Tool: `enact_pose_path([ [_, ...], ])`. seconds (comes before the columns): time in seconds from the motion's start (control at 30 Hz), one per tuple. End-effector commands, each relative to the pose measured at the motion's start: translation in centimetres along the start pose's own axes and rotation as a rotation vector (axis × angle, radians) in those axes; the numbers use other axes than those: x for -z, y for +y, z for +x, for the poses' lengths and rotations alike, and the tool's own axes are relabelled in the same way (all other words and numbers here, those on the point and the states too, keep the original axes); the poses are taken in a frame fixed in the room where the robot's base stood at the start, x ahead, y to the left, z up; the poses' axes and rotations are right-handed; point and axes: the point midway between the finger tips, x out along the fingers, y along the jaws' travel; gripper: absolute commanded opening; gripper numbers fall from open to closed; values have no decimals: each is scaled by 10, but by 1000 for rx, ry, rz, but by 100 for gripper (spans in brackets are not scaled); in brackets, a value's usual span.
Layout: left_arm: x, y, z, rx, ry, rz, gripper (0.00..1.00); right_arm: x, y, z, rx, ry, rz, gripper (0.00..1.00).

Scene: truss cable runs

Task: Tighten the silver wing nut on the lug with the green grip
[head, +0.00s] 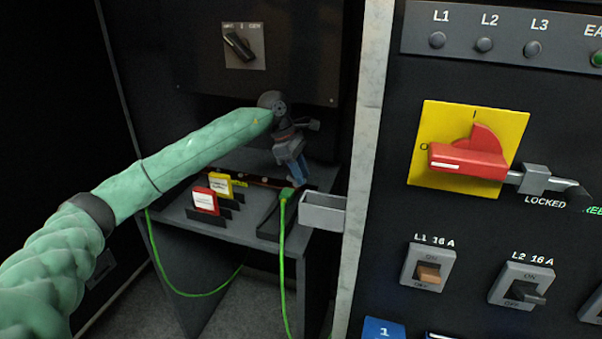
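My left arm comes in from the left in a green sleeve. Its gripper (297,178) points down over the back of a grey shelf, at the shelf's right side. Whether its fingers are open or shut on something is too small to tell. A green cable (282,235) ends in a green grip (287,194) just below and left of the fingertips. The silver wing nut and the lug cannot be made out; the gripper may hide them. My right gripper is not in view.
The grey shelf (235,229) holds a red-framed card (205,201) and a yellow-framed card (221,186). A small grey open bin (322,212) is at its right. A pale post (366,150) and a panel with a red rotary handle (468,161) stand right. A dark switch (239,45) is behind.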

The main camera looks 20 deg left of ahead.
Motion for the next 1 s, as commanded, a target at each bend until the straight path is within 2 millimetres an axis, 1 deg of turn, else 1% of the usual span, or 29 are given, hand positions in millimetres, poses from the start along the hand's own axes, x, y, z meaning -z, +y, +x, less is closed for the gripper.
enact_pose_path([
  [0.17, 0, 1, -18, -3, -1, 0, 29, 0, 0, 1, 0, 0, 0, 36],
  [0.4, 1, 1, -55, -3, 0, -1, 29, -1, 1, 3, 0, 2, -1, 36],
  [0.53, 1, 1, -70, -2, 0, -1, 29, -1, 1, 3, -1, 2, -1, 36],
  [0.67, 1, 0, -75, -1, 0, -1, 29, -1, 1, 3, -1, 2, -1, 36],
  [1.0, 1, 0, -75, -1, 0, -1, 29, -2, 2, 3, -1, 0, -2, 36],
])
